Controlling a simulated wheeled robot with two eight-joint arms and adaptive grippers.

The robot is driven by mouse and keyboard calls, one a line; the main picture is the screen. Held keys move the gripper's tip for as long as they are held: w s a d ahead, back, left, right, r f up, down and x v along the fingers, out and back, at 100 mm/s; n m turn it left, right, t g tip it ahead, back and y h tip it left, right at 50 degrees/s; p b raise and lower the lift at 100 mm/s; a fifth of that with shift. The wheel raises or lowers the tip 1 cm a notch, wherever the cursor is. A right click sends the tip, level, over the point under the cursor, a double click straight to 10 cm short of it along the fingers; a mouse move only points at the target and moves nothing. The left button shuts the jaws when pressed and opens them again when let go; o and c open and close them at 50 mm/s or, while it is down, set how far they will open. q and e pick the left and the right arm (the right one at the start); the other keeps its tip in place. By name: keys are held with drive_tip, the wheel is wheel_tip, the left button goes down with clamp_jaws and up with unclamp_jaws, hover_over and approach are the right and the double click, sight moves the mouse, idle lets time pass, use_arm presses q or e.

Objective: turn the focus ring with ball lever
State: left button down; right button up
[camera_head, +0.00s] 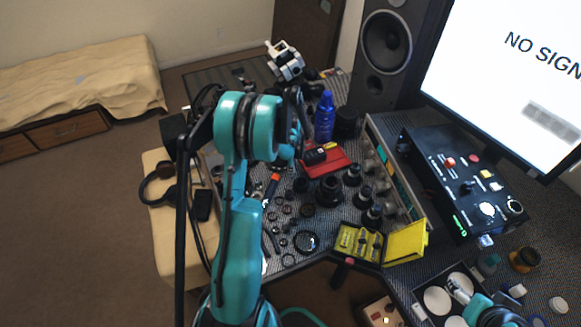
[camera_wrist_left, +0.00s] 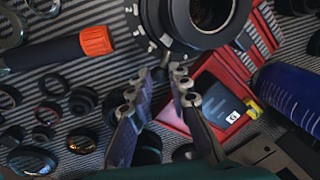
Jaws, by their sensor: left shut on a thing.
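A large black lens body (camera_wrist_left: 165,22) with a round opening fills the top middle of the left wrist view.
An orange-tipped tool (camera_wrist_left: 70,48) lies left of the lens. A red tray (camera_head: 328,166) and a blue bottle (camera_head: 325,118) stand close beside the work area. Several loose lens parts cover the bench. A yellow case (camera_head: 405,243) lies open near the front edge.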

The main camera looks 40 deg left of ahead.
use_arm(q)
drive_tip(key=w+n, duration=0.2)
drive_tip(key=n, duration=0.1)
drive_tip(key=shift+y, duration=0.3)
drive_tip(key=shift+w+a+n+g+b, duration=0.1)
drive_tip(key=shift+w+n+g+b, duration=0.35)
drive_tip(key=shift+n, duration=0.55)
drive_tip(key=shift+w, duration=0.1)
drive_tip(key=c, duration=1.7)
unclamp_jaws()
wheel_tip(320, 180, up, 12)
drive_tip(key=s+d, duration=0.1)
drive_tip(key=shift+s+d, duration=0.3)
drive_tip(key=shift+d, duration=0.05)
drive_tip(key=shift+f, duration=0.1)
